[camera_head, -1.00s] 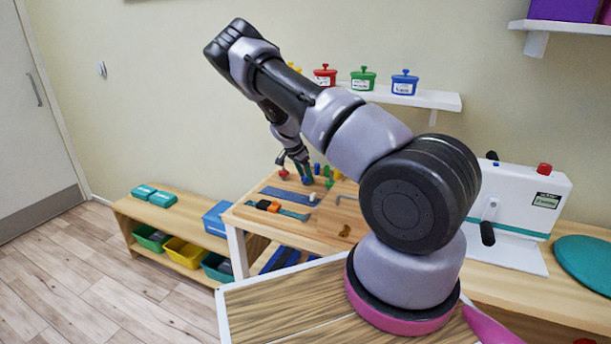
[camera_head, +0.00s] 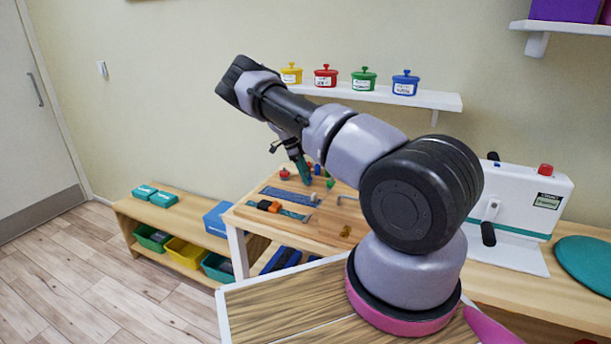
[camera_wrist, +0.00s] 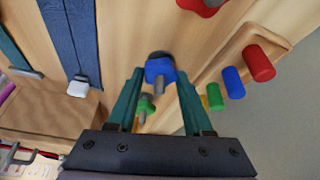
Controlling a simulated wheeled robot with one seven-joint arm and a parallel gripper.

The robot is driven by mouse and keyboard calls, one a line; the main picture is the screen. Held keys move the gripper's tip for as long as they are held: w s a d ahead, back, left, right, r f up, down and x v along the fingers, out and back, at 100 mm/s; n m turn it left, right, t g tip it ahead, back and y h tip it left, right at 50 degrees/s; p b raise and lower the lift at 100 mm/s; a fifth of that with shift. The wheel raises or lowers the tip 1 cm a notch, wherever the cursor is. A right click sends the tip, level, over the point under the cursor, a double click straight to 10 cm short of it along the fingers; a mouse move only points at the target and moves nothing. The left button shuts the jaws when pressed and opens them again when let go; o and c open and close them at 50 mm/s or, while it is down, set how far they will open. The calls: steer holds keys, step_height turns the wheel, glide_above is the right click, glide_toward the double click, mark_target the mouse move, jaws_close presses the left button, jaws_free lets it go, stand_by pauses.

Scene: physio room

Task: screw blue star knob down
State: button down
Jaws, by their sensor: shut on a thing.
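The blue star knob (camera_wrist: 160,70) sits between my two teal fingertips in the wrist view, with a short grey threaded shaft showing below it. My gripper (camera_wrist: 160,77) is shut on this knob. In the head view my gripper (camera_head: 304,172) is low over the wooden board on the table, and the blue knob is mostly hidden there. A green knob (camera_wrist: 146,104) on its own shaft stands close by, between the fingers' bases in the wrist view. A red knob (camera_wrist: 203,4) shows at the top edge; it also shows in the head view (camera_head: 284,174).
A row of red (camera_wrist: 258,63), blue (camera_wrist: 233,82), green (camera_wrist: 215,97) and yellow pegs stands beside the right finger. Blue straps (camera_wrist: 72,40) lie to the left. The wall shelf (camera_head: 400,95) with colored pots is behind the arm.

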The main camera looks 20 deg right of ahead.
steer(key=shift+w+r+m+g+y, duration=0.1)
steer(key=shift+m+g+y, duration=0.15)
steer(key=shift+m, duration=0.6)
steer(key=shift+w+r+m+g+y, duration=0.15)
steer(key=shift+m+y, duration=0.1)
steer(key=shift+m, duration=0.6)
steer(key=shift+c, duration=2.4)
jaws_free()
steer(key=shift+o, duration=1)
steer(key=shift+s, duration=0.1)
steer(key=shift+f, duration=0.1)
